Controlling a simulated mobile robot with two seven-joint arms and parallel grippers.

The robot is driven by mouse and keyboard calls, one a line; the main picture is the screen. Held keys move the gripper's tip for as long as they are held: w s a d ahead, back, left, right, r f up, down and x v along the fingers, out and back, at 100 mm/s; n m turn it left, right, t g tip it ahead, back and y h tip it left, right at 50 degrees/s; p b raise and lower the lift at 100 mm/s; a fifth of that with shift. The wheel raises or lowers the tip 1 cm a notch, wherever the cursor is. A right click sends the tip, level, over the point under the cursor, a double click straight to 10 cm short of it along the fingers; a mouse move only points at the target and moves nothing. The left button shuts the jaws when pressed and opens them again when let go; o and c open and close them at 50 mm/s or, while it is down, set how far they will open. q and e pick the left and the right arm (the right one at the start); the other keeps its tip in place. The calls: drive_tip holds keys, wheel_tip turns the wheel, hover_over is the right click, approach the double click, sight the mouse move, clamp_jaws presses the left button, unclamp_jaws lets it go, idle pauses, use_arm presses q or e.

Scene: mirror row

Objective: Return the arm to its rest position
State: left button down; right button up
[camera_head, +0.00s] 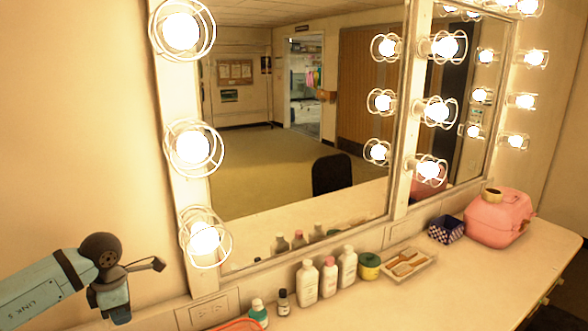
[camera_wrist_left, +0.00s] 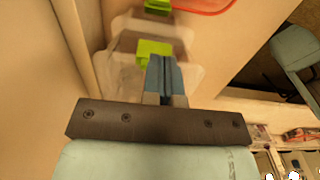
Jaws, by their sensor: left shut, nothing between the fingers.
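My left arm (camera_head: 48,290) comes in at the lower left of the head view, bent at a dark round wrist joint. My left gripper (camera_head: 118,312) hangs below that joint near the wall, at the left end of the counter; its fingertips are not clear there. In the left wrist view its blue fingers (camera_wrist_left: 164,80) are together with nothing between them. They are over a clear plastic container (camera_wrist_left: 190,60) with a bright green piece (camera_wrist_left: 153,50); whether they touch it I cannot tell. My right gripper is in neither view.
The lit mirror (camera_head: 290,190) stands behind the counter (camera_head: 400,300). White bottles (camera_head: 307,282), a green-teal bottle (camera_head: 258,313), a palette tray (camera_head: 405,266) and a pink case (camera_head: 499,217) line the counter. A red-rimmed tray (camera_head: 238,325) lies at the front edge of view.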

use_arm(q)
drive_tip(key=s+d+f+g+h, duration=0.1)
drive_tip(key=s+d+f+h, duration=0.25)
drive_tip(key=d, duration=0.45)
drive_tip(key=s+d+f+h, duration=0.25)
drive_tip(key=d+h, duration=0.25)
drive_tip(key=d, duration=0.3)
drive_tip(key=s+d+r+n+t+h+p, duration=0.1)
drive_tip(key=s+d+r+n+t+h, duration=0.15)
drive_tip(key=d+n+h, duration=0.3)
drive_tip(key=s+d+r+n+t+h, duration=0.1)
drive_tip(key=s+d+n+t+h, duration=0.25)
drive_tip(key=d+n, duration=0.25)
drive_tip(key=s+a+f+n+t+y, duration=0.2)
drive_tip(key=s+a+f+n+y, duration=0.1)
drive_tip(key=n, duration=0.8)
drive_tip(key=s+a+f+n+t+y+p, duration=0.1)
drive_tip(key=s+a+f+n+t+y, duration=0.1)
drive_tip(key=s+f+n+y, duration=0.4)
drive_tip(key=s+a+f+n+t+y, duration=0.2)
drive_tip(key=s+a+f+n+y, duration=0.3)
drive_tip(key=f+n, duration=0.5)
drive_tip(key=n, duration=0.6)
drive_tip(key=shift+s+p, duration=0.35)
